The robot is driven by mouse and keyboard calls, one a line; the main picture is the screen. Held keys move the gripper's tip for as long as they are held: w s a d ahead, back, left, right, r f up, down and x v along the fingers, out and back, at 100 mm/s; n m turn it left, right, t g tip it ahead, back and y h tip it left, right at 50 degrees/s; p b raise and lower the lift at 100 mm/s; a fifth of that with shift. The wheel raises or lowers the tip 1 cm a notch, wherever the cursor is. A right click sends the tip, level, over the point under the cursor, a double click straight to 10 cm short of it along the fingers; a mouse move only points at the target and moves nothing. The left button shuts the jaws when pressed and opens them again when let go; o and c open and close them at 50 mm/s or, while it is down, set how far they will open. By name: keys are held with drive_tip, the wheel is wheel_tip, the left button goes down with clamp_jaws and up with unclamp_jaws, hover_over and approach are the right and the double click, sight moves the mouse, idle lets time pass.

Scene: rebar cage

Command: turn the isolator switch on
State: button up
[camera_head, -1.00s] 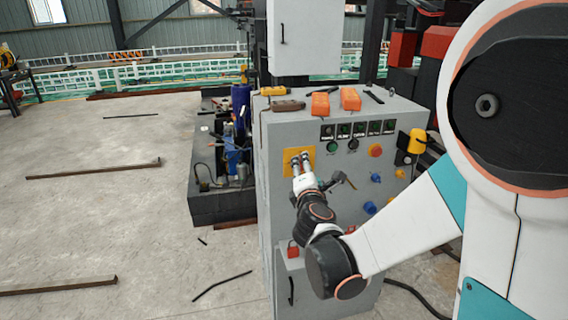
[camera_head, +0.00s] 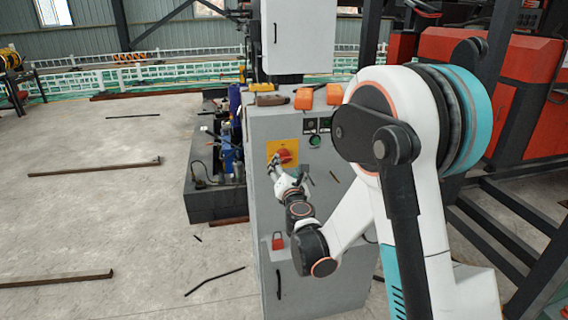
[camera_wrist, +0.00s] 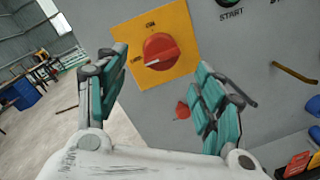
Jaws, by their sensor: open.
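The isolator switch is a red round knob (camera_wrist: 161,51) on a yellow plate (camera_wrist: 183,25), which is on the front of a grey cabinet. The plate reads ON above the knob and OFF at its left. A pale mark on the knob points left and slightly down, toward OFF. In the head view the knob (camera_head: 286,156) shows on the plate (camera_head: 272,148). My gripper (camera_wrist: 163,58) is open and empty, its teal fingers spread to the left and right of the knob in the wrist view. It appears a little in front of the panel, apart from the knob.
A green START button (camera_wrist: 230,3) is right of the plate. A small red part (camera_wrist: 182,110) and a bent brown handle (camera_wrist: 295,73) are near the right finger. Orange boxes (camera_head: 303,98) lie on the cabinet top. Open floor is at left.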

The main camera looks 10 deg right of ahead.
sight(284, 160)
drive_tip(key=w, duration=0.4)
drive_tip(key=w+b, duration=0.1)
drive_tip(key=w, duration=0.1)
drive_tip(key=shift+d, duration=0.25)
drive_tip(key=c, duration=1)
